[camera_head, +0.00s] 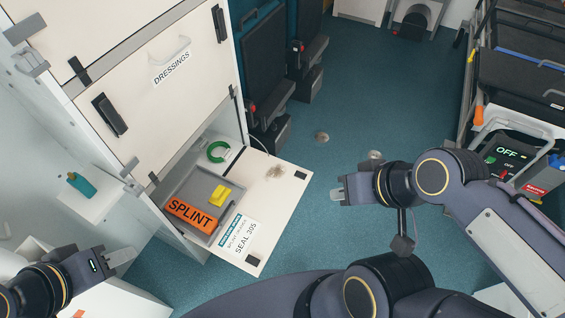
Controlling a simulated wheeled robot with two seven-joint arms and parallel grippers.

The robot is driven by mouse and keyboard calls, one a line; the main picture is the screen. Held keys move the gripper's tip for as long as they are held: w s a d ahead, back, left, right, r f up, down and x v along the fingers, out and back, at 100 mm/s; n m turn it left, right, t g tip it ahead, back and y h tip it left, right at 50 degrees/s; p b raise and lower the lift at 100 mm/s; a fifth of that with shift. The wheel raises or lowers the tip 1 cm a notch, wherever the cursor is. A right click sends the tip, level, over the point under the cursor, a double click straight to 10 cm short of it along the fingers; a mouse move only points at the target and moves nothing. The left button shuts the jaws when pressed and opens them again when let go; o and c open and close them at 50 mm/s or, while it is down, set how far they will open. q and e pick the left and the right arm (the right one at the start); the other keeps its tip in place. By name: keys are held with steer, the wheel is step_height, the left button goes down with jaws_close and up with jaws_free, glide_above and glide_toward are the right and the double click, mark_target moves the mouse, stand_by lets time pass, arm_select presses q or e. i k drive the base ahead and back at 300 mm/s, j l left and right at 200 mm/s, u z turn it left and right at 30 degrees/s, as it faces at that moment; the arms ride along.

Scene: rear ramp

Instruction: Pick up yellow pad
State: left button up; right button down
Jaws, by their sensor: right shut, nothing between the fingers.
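The yellow pad (220,195) lies in a grey tray (193,184) inside the open lower compartment of the white cabinet. An orange splint (190,215) marked SPLINT lies beside it at the tray's front. My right gripper (338,194) is shut and empty over the blue floor, right of the lowered compartment door and apart from the pad. My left gripper (128,255) is at the lower left, below and left of the tray. Its fingers are seen from the side, so I cannot tell whether it is open.
The lowered door (278,190) bears a white SEAL 305 label (237,237). A green ring (218,151) lies behind the tray. A stretcher (520,65) stands at right. Blue floor (340,110) is open between.

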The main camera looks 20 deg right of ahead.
mark_target(220, 195)
steer(key=l, duration=0.15)
steer(key=k+j, duration=0.3)
steer(key=k, duration=0.15)
steer(key=k+j, duration=0.25)
steer(key=k, duration=0.2)
